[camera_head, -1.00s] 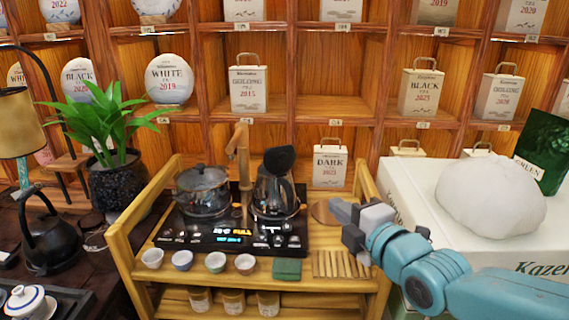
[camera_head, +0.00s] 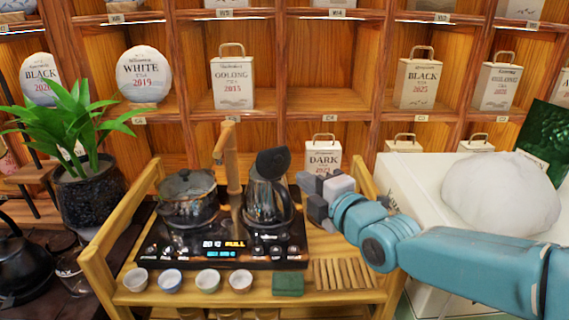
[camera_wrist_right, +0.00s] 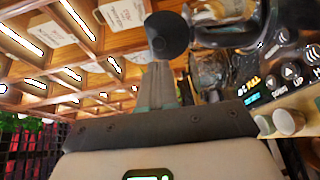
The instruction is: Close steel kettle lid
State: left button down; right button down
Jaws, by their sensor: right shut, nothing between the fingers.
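The steel kettle (camera_head: 262,205) stands on the right side of the black tea stove. Its dark round lid (camera_head: 273,162) is raised, tilted up above the kettle's rim. My right gripper (camera_head: 303,187) is shut and empty, just right of the kettle and a little lower than the lid. In the right wrist view, the closed fingers (camera_wrist_right: 160,75) point toward the lid (camera_wrist_right: 168,35), with the kettle (camera_wrist_right: 222,15) beside it. I cannot tell whether the fingers touch the lid. My left gripper is not in view.
A glass pot (camera_head: 187,200) sits on the stove's left side, with a wooden spout (camera_head: 228,150) between it and the kettle. Several cups (camera_head: 208,280) and a green cloth (camera_head: 288,284) line the front. A white box (camera_head: 410,185) stands at right.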

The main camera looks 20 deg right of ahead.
aim_at(279, 160)
jog(key=p+x, duration=0.1)
jog(key=x, duration=0.7)
jog(key=shift+r, duration=0.1)
